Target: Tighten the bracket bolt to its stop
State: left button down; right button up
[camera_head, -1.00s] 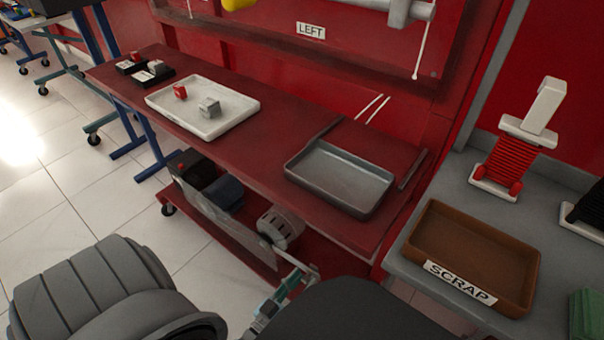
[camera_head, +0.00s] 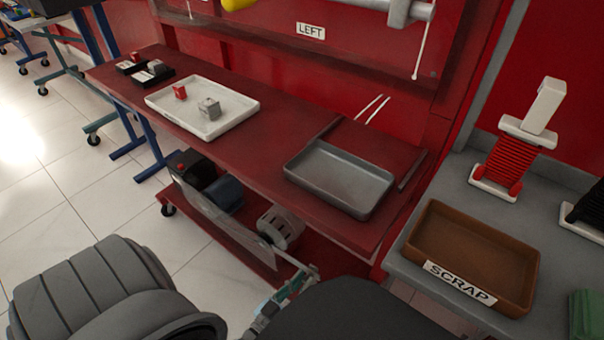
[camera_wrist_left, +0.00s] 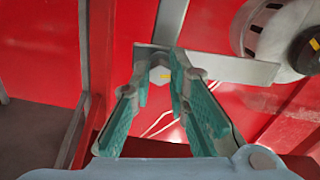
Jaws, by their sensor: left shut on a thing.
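The bracket bolt (camera_wrist_left: 157,72), grey with a small yellow mark, sits between my left fingertips in the left wrist view, at the end of a flat grey bracket (camera_wrist_left: 228,67). My left gripper (camera_wrist_left: 160,76), with teal finger pads, is shut on the bolt. In the head view the left gripper (camera_head: 302,276) is low in the middle, just in front of the round grey alternator-like unit (camera_head: 280,228); the bolt is too small to make out there. That unit (camera_wrist_left: 285,35) is also at the upper right of the wrist view. My right gripper is not in view.
A red bench (camera_head: 250,143) stands above the bolt area, carrying a white tray (camera_head: 240,120) with two small blocks and an empty grey tray (camera_head: 338,179). A brown SCRAP bin (camera_head: 420,238) is at right.

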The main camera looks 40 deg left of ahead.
pick_arm(q)
jog(key=m, duration=1)
jog(key=shift+d+f+m, duration=0.1)
jog(key=shift+m, duration=0.2)
jog(key=m, duration=0.5)
jog(key=shift+m, duration=2.4)
jog(key=c, duration=1.5)
grip_release()
jog(key=shift+c, duration=0.2)
